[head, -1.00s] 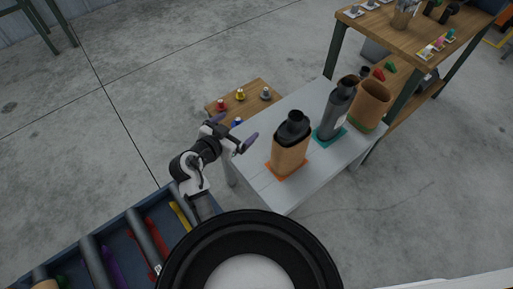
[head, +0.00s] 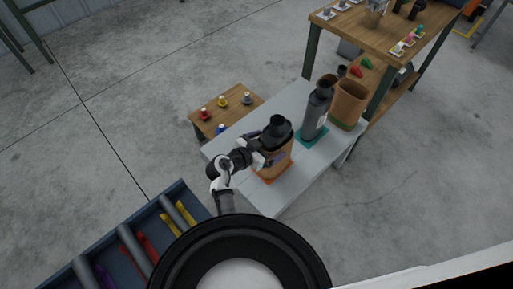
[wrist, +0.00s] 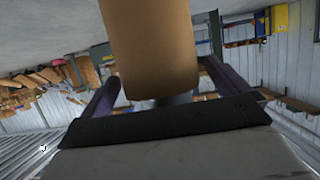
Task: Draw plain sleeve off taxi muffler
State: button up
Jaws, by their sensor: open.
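A dark muffler (head: 277,128) stands upright on an orange mat (head: 263,179), wrapped by a plain tan sleeve (head: 284,168); its black top shows above the sleeve. I cannot read any label that names it taxi. My gripper (head: 270,159) is at the sleeve's near side, with its jaws open. In the wrist view the sleeve (wrist: 150,50) stands between my two purple fingers, with gaps seeming to show beside it. Contact cannot be told.
A grey muffler (head: 317,110) stands on a teal mat close behind. Another tan sleeve (head: 348,105) stands on green at the white table's far end. A low wooden stand (head: 225,113) with small coloured pieces is to the left. A blue tray (head: 125,248) lies front left.

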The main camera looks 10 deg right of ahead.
jog(key=shift+x, duration=1.1)
